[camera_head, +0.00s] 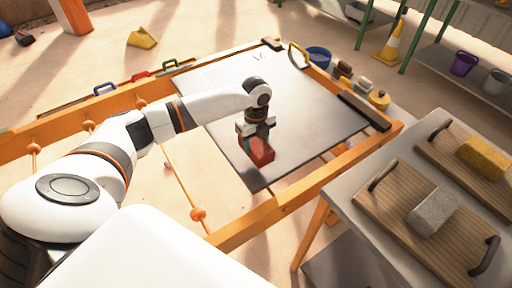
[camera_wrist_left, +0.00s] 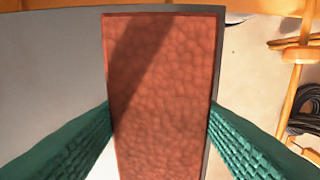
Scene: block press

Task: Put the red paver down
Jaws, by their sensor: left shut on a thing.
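The red paver (camera_head: 260,152) is in my left gripper (camera_head: 252,139), over the front left part of a grey plate (camera_head: 308,125). In the left wrist view the paver (camera_wrist_left: 164,90) fills the middle, its rough top facing the camera. The green ridged fingers of my left gripper (camera_wrist_left: 162,125) press on its two long sides. The grey plate (camera_wrist_left: 50,60) shows to its left, with only a thin strip at its right side. I cannot tell whether the paver touches the plate. My right gripper is not in view.
An orange frame (camera_head: 290,200) surrounds the plate. At the right, a table holds wooden trays (camera_head: 385,208) with a grey block (camera_head: 433,213) and a yellow block (camera_head: 485,158). A blue bucket (camera_head: 319,57) and small blocks stand behind. The plate's middle is clear.

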